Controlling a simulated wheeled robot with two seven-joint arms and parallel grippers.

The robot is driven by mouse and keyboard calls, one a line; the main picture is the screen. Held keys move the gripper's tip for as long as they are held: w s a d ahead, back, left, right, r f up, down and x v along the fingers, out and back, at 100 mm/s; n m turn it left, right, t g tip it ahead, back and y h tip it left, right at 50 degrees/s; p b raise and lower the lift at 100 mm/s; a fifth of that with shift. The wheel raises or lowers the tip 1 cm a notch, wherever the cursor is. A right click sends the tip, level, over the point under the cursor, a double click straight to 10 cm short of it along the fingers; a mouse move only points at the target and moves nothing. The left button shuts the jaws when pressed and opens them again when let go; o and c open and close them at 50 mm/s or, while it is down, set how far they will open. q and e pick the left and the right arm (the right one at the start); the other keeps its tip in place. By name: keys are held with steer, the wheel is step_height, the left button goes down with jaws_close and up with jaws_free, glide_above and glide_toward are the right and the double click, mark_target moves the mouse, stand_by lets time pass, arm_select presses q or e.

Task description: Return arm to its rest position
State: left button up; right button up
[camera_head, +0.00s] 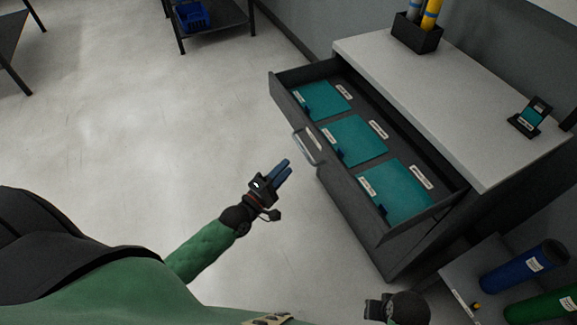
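My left arm comes in from the lower left in a green sleeve. My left gripper (287,167) has blue fingers and is over the floor, left of the drawer and apart from its handle. A narrow gap shows between the fingers, and nothing is seen in them. A dark rounded part of my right arm and gripper (378,309) shows at the bottom edge, right of centre. Its fingers cannot be made out.
An open drawer (345,197) with a metal handle (307,146) holds several teal pieces. It juts from a cabinet with a grey top (420,75). Blue (520,268) and green (545,305) rolls lie at lower right. The floor (150,120) at left is clear.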

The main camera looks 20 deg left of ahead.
arm_select(q)
steer(key=shift+s, duration=0.1)
stand_by(0.7)
steer(key=s+d+f+m+g+y, duration=0.1)
steer(key=s+f+m+g+y, duration=0.1)
steer(key=s+f+m+g, duration=0.35)
steer(key=s+f+m+g+y, duration=0.1)
steer(key=s+f+m+g, duration=0.1)
steer(key=f+m+g, duration=0.6)
steer(key=s+d+f+m+g+y, duration=0.1)
steer(key=s+d+g, duration=0.1)
steer(key=s, duration=0.6)
steer(key=s+d+f+m+g+y, duration=0.1)
steer(key=s+d+m+y, duration=0.1)
steer(key=s, duration=0.6)
steer(key=shift+f+g, duration=0.2)
steer(key=shift+g, duration=0.15)
stand_by(2.7)
